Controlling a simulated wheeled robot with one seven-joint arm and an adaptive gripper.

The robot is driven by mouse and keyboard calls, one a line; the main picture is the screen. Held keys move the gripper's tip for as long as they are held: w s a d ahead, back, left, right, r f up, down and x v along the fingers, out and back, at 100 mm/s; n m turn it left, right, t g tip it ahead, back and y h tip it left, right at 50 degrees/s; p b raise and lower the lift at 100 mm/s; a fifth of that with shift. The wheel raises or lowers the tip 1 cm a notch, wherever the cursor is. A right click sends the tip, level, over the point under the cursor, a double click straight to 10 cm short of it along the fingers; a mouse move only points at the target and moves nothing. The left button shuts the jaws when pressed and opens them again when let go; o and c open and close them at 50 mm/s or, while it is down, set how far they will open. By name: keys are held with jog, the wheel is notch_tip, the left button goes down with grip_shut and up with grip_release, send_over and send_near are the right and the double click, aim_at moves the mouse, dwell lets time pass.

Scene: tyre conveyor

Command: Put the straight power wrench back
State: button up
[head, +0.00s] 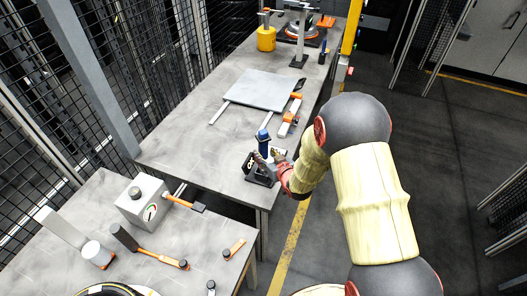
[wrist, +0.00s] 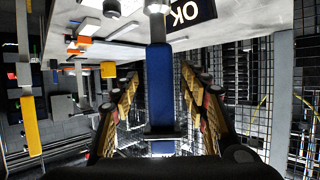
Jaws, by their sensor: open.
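The straight power wrench (head: 264,137) has a blue body and stands upright at a small black stand (head: 262,178) near the front right corner of the far table. In the wrist view its blue body (wrist: 160,85) fills the middle, with a metal part at its top edge. My gripper (head: 269,158) is at the wrench, with its fingers on either side of it. In the wrist view the fingers (wrist: 158,90) are apart, with visible gaps beside the blue body. A black sign reading OK (wrist: 188,14) is close by the wrench. The wrench's lower end is partly hidden in the head view.
A grey plate (head: 260,90) and orange-and-grey tools (head: 291,115) lie farther back on the table. A yellow container (head: 266,38) stands at the far end. The near table holds a gauge box (head: 143,203) and hammers (head: 150,253). Mesh fencing runs along the left.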

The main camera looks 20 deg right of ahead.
jog(key=p+v, duration=0.1)
jog(key=v, duration=0.8)
jog(key=s+d+r+g+h, duration=0.1)
jog(key=s+r, duration=0.1)
jog(key=r, duration=0.3)
jog(key=s+d+r+m+g+h, duration=0.1)
jog(key=s+r, duration=0.2)
jog(key=r, duration=0.3)
jog(key=s+r+g+h, duration=0.1)
jog(key=s+r, duration=0.1)
jog(key=r, duration=0.3)
jog(key=s+a+r+g, duration=0.1)
jog(key=s+r, duration=0.2)
jog(key=s, duration=0.4)
jog(key=s+a+r+g, duration=0.1)
jog(key=s+r+g, duration=0.1)
jog(key=s, duration=0.6)
jog(key=s+a+r+g+y, duration=0.1)
jog(key=s+r, duration=0.2)
jog(key=s, duration=0.5)
jog(key=shift+a+r+m+g, duration=0.3)
jog(key=shift+m, duration=0.1)
jog(key=shift+o, duration=0.2)
jog(key=shift+w, duration=0.1)
